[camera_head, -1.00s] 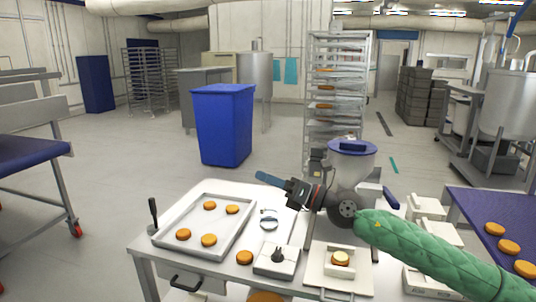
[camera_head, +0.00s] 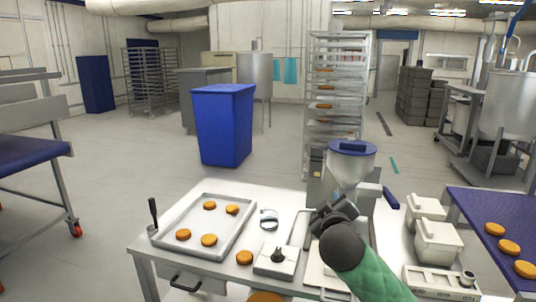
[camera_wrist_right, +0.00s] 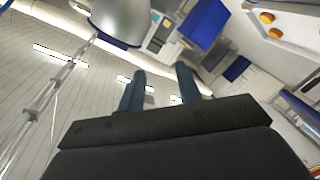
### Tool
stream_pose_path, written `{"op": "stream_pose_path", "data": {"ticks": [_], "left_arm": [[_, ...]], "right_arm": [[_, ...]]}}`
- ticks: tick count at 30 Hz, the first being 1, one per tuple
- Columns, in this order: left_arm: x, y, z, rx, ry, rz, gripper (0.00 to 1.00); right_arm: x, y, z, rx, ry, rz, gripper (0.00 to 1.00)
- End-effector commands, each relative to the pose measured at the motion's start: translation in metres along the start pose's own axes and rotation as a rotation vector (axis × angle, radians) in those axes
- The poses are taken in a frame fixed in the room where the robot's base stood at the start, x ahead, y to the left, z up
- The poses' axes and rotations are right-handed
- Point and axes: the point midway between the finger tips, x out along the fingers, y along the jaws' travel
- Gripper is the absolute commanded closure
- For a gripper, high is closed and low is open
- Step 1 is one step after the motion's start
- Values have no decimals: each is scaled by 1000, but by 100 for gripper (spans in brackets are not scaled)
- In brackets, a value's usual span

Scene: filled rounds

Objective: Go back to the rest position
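My right gripper (camera_head: 326,214) is above the worktable (camera_head: 185,262), in front of the steel hopper with the blue rim (camera_head: 350,168). My green-sleeved right arm comes in from the bottom and partly hides it. In the right wrist view, the two blue fingers of the right gripper (camera_wrist_right: 160,82) stand apart with nothing between them. My left gripper is in neither view.
A tray (camera_head: 243,240) with several orange rounds (camera_head: 209,240) is on the table's left. One loose round (camera_head: 244,257) lies beside a small white device (camera_head: 274,262). White containers (camera_head: 438,240) stand right, near a blue conveyor (camera_head: 480,212) with orange rounds.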

Motion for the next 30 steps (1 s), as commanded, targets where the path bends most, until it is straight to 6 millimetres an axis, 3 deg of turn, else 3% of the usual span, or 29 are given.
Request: {"op": "stream_pose_path", "data": {"ticks": [3,12,30], "left_arm": [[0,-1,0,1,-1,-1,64],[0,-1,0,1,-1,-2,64],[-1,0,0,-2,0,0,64]], "right_arm": [[-16,-36,39,74,-127,-122,66],[-67,-113,115,213,-355,-378,66],[-183,-222,234,450,-638,-628,66]]}}
